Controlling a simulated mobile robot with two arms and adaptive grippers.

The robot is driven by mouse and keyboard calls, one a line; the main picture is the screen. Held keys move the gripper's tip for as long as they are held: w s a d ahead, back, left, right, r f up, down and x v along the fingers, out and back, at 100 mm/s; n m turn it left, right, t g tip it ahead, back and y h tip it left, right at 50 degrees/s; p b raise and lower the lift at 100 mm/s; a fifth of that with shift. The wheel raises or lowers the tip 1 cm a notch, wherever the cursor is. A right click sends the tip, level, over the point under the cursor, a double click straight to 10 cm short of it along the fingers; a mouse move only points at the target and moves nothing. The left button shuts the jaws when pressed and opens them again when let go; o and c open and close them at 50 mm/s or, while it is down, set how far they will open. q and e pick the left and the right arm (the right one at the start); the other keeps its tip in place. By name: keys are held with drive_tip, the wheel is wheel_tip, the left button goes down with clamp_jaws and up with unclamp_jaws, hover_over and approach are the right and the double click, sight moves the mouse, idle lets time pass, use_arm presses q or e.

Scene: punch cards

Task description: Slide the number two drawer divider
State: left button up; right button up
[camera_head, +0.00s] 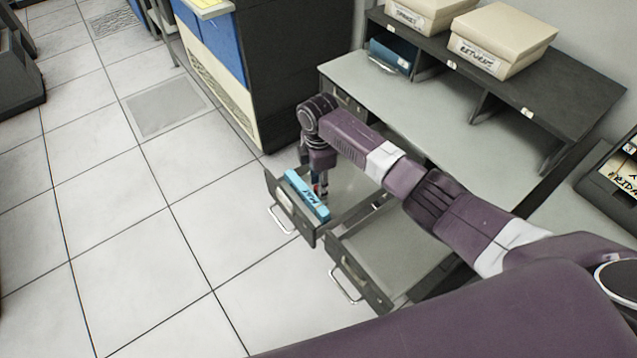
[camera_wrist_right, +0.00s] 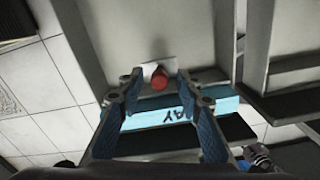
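Two drawers stand pulled out side by side below the desk. In the left drawer (camera_head: 283,209), a light-blue divider with dark lettering (camera_head: 306,195) stands close to the front. In the right wrist view the divider (camera_wrist_right: 176,114) crosses under my right gripper, with its lettering partly hidden by a finger. My right gripper (camera_head: 320,190) points down into the left drawer, just behind the divider. Its blue-padded fingers (camera_wrist_right: 157,84) are apart. A red knob on a small white piece (camera_wrist_right: 160,77) shows between the fingertips; I cannot tell whether they touch it. My left gripper is not in view.
The right drawer (camera_head: 395,250) is open and looks empty. The desk top (camera_head: 400,95) lies above, with a dark shelf carrying cream boxes (camera_head: 500,38). A blue and dark cabinet (camera_head: 270,75) stands behind.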

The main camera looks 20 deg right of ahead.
clamp_jaws()
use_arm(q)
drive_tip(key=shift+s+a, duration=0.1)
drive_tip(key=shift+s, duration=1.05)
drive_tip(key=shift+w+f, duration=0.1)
use_arm(e)
drive_tip(key=shift+w, duration=0.1)
drive_tip(key=shift+w+d, duration=0.1)
drive_tip(key=shift+d, duration=0.3)
drive_tip(key=w+d+b, duration=0.1)
drive_tip(key=d, duration=0.3)
drive_tip(key=w+d+b, duration=0.2)
drive_tip(key=d, duration=0.1)
drive_tip(key=w+d+b, duration=0.1)
drive_tip(key=d+b, duration=0.1)
drive_tip(key=d, duration=0.2)
drive_tip(key=shift+w+d, duration=0.15)
drive_tip(key=shift+d, duration=0.2)
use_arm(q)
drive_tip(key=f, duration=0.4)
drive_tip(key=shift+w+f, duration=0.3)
use_arm(e)
drive_tip(key=shift+r, duration=0.1)
